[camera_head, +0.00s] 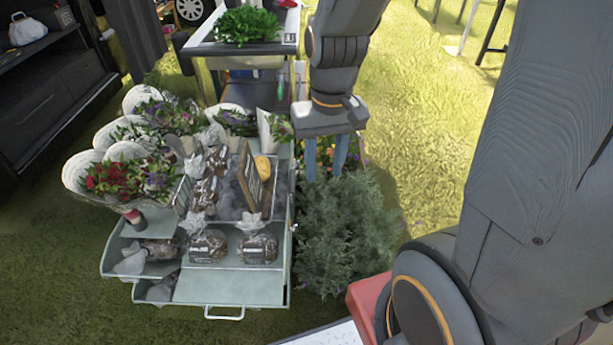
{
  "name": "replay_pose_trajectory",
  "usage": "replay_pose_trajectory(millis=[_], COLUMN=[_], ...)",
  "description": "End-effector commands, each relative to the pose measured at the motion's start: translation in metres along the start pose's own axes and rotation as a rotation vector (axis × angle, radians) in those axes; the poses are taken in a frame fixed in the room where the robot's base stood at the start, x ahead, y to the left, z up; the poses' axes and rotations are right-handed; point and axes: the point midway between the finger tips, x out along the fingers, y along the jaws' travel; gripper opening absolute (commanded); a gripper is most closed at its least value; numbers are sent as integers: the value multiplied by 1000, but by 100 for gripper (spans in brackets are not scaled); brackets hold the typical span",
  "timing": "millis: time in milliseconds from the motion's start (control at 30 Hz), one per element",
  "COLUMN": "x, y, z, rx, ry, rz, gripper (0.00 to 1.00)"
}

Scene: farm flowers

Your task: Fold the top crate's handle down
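A pale grey-green tiered crate stand (280,285) stands on the grass left of centre. A white loop handle (224,313) sticks out low at its front edge. I cannot tell whether this is the top crate's handle, and I see no other handle clearly. My gripper (325,172) points down beyond the stand's right side, above or beside a green bush. Its two bluish fingers are apart with nothing visible between them. It is well away from the white handle. Flowers and packages hide much of the stand's upper part.
Wrapped bouquets (125,175) fill the stand's left side, and brown packages (208,245) and a framed sign (250,178) sit in it. A leafy bush (345,235) stands close at its right. A planter cart (240,48) stands behind. Open grass lies right.

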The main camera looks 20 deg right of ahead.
Motion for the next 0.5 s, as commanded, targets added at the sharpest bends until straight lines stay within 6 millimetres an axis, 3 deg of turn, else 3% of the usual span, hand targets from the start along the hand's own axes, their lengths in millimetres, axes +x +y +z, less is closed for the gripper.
replay_pose_trajectory(millis=[100, 267, 500], x=[24, 64, 142], y=[-1, 0, 5], z=[-52, -122, -212], rx=[38, 92, 172], ry=[-3, 1, 10], rz=[-24, -58, -108], gripper=[36, 36, 36])
